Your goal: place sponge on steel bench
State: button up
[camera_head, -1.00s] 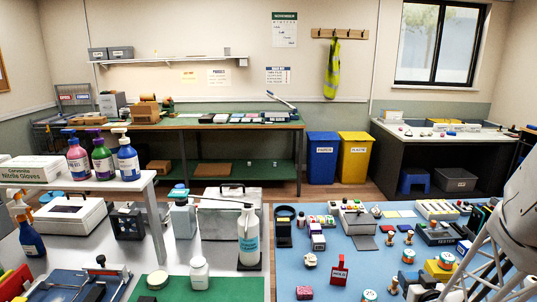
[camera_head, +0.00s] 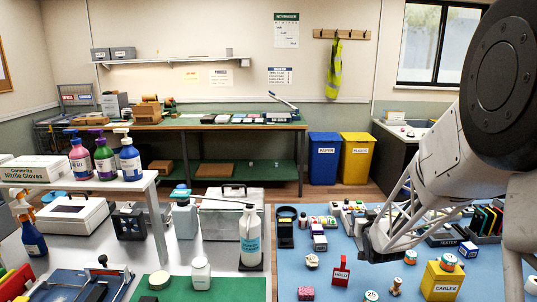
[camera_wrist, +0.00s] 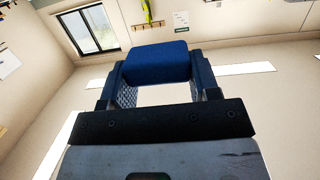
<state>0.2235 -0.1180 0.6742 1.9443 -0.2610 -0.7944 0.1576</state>
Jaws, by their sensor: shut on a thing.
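The sponge (camera_wrist: 154,62) looks like a plain dark blue block with rounded edges in the wrist view. My gripper (camera_wrist: 154,80) is shut on it, one finger on each side, and the wrist camera faces the wall and window. In the head view my arm reaches in from the right over the blue mat, and I cannot make out the sponge there. The steel bench (camera_head: 180,256) is the pale grey surface at the left and centre, away from my arm.
The bench holds a white pump bottle (camera_head: 250,235), a white jar (camera_head: 200,273), a metal case (camera_head: 222,222) and a green mat (camera_head: 238,290). The blue mat (camera_head: 325,262) holds many small items, including a yellow cables box (camera_head: 440,283).

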jog(key=w+a+r, duration=0.3)
jog(key=w+a, duration=0.2)
jog(key=a, duration=0.2)
jog(key=w+a+r, duration=0.3)
jog(key=w+a, duration=0.2)
jog(key=a, duration=0.1)
jog(key=shift+a+r+y, duration=0.15)
jog(key=shift+a+y, duration=0.15)
jog(key=shift+a, duration=0.1)
jog(key=shift+d, duration=0.1)
jog(key=s+d+f, duration=0.4)
jog(key=s+d, duration=0.4)
jog(key=d, duration=0.1)
jog(key=s+d+f, duration=0.5)
jog(key=s+d, duration=0.3)
jog(key=d, duration=0.1)
jog(key=s+d+f, duration=0.3)
jog(key=s, duration=0.7)
jog(key=s+d+f, duration=0.2)
jog(key=s+f, duration=0.2)
jog(key=s, duration=0.7)
jog(key=shift+d, duration=0.4)
jog(key=shift+s, duration=0.1)
jog(key=shift+f, duration=2.95)
